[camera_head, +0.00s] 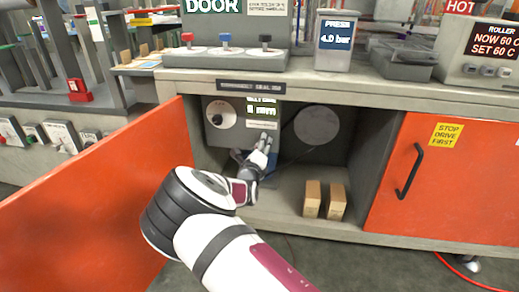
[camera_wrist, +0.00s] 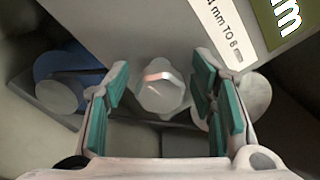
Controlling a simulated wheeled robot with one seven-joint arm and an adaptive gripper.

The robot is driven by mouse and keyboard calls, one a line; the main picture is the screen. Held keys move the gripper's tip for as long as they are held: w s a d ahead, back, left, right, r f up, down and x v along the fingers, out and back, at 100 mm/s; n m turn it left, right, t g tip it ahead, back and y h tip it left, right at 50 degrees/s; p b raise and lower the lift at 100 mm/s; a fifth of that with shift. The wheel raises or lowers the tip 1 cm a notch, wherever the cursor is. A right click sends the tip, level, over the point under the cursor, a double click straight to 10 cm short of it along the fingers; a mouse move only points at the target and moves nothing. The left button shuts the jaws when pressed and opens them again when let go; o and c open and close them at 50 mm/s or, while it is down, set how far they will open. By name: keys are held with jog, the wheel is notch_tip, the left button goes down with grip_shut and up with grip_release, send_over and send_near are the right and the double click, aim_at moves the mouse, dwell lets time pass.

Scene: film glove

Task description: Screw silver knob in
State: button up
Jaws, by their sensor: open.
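The silver knob (camera_wrist: 162,88) shows in the middle of the wrist view, a faceted light-grey knob on a grey panel (camera_wrist: 130,25). My gripper (camera_wrist: 160,100) is open, with one teal-padded finger on each side of the knob and a visible gap on both sides. How deep the fingertips reach around it I cannot tell.
An open orange door (camera_head: 95,200) stands left of my arm, and a shut orange door (camera_head: 440,175) is at the right. In the wrist view a blue disc (camera_wrist: 68,68) is left of my fingers.

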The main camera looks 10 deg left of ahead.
jog(key=c, duration=1.2)
jog(key=shift+r+m+p, duration=0.1)
jog(key=shift+m+p, duration=0.3)
jog(key=shift+p, duration=0.1)
jog(key=m+p, duration=0.2)
jog(key=p, duration=0.1)
jog(key=shift+r+m, duration=0.1)
jog(key=shift+m, duration=0.2)
jog(key=m+p, duration=0.3)
jog(key=m, duration=0.1)
jog(key=shift+m, duration=0.3)
jog(key=m+p, duration=0.1)
jog(key=m, duration=0.4)
jog(key=shift+p, duration=0.35)
jog(key=shift+f+m+p, duration=0.2)
jog(key=shift+m+p, duration=0.1)
jog(key=shift+m, duration=2.2)
